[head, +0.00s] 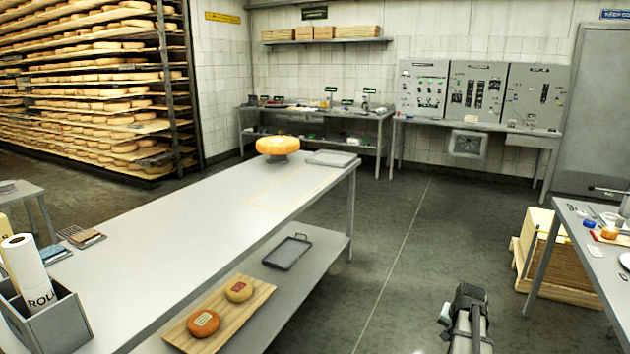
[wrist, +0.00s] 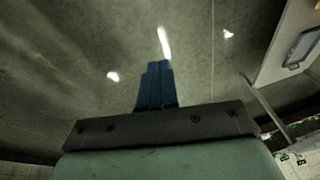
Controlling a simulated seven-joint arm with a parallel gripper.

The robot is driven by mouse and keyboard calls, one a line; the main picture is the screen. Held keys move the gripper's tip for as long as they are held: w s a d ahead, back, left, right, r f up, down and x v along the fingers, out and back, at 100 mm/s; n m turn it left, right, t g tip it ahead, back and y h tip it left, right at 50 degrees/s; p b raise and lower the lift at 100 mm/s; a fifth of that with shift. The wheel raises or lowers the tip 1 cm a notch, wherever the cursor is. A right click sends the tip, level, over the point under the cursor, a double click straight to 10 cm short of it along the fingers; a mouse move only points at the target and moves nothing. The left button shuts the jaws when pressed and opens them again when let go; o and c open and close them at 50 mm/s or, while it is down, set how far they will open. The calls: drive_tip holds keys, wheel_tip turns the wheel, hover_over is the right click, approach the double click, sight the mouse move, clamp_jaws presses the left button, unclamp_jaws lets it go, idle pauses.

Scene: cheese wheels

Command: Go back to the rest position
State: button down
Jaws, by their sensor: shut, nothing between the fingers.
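My gripper (wrist: 157,66) shows in the wrist view as two dark blue fingers pressed together, with nothing between them. It points out over open grey floor (wrist: 70,70) and touches nothing that I can see. In the head view, a dark and grey part of my own arm stands at the bottom edge, right of the long table (head: 165,245). The fingers cannot be made out there.
An orange cheese wheel (head: 278,145) sits on a stand at the table's far end. The lower shelf holds a wooden board (head: 258,298) with two small cheeses and a dark tray (head: 288,252). A side table (head: 590,262) stands right. The floor between is clear.

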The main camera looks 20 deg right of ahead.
drive_tip(key=w+a+f+n, duration=0.2)
drive_tip(key=a+f, duration=0.1)
drive_tip(key=a, duration=0.5)
drive_tip(key=w+a+f+n+g+y, duration=0.1)
drive_tip(key=a+f, duration=0.1)
drive_tip(key=a, duration=0.6)
drive_tip(key=w+a+f+n, duration=0.2)
drive_tip(key=a+f, duration=0.1)
drive_tip(key=a, duration=0.5)
drive_tip(key=s+a+f+n+g, duration=0.1)
drive_tip(key=s+a+f+n, duration=0.2)
drive_tip(key=a, duration=0.8)
drive_tip(key=s+a+f+n+g, duration=0.1)
drive_tip(key=s+a+f+n, duration=0.15)
drive_tip(key=a, duration=0.85)
drive_tip(key=s+f+g, duration=0.3)
drive_tip(key=s+f, duration=0.7)
drive_tip(key=s, duration=0.5)
drive_tip(key=s+f+g, duration=0.4)
drive_tip(key=s+f, duration=0.6)
drive_tip(key=s, duration=0.5)
drive_tip(key=shift+d+f, duration=0.2)
drive_tip(key=shift+f, duration=0.05)
drive_tip(key=c, duration=1.8)
unclamp_jaws()
drive_tip(key=shift+s, duration=0.1)
